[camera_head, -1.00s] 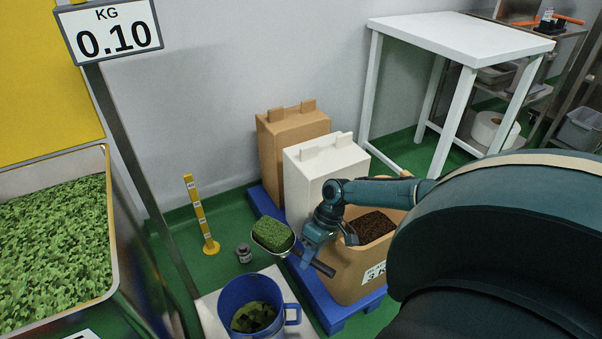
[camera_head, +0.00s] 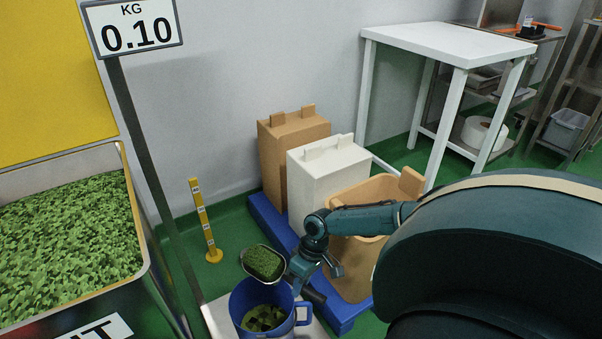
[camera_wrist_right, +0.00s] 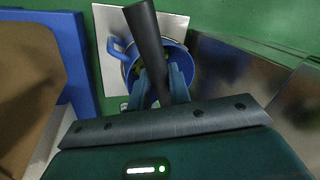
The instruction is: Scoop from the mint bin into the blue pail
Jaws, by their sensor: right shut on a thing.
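The mint bin (camera_head: 136,158) stands at the left of the head view, heaped with green leaves (camera_head: 70,240). The blue pail (camera_head: 243,296) stands upright on a pale scale plate (camera_head: 216,318), with some green leaves inside. My right gripper (camera_head: 300,272) is shut on the dark handle (camera_wrist_right: 147,35) of the scoop. The metal scoop carries a green heap (camera_head: 264,262) and sits above the pail's back rim, looking roughly level. In the right wrist view, the pail (camera_wrist_right: 127,62) shows beyond the fingers and handle. My left gripper is not in view.
The weight display (camera_head: 134,28) reads 0.10 KG. A yellow marked post (camera_head: 203,220) stands behind the pail. A blue pallet (camera_head: 262,207) bears a brown box (camera_head: 295,150), a white box (camera_head: 325,180) and an open tan bin (camera_head: 355,270). A white table (camera_head: 455,42) stands behind.

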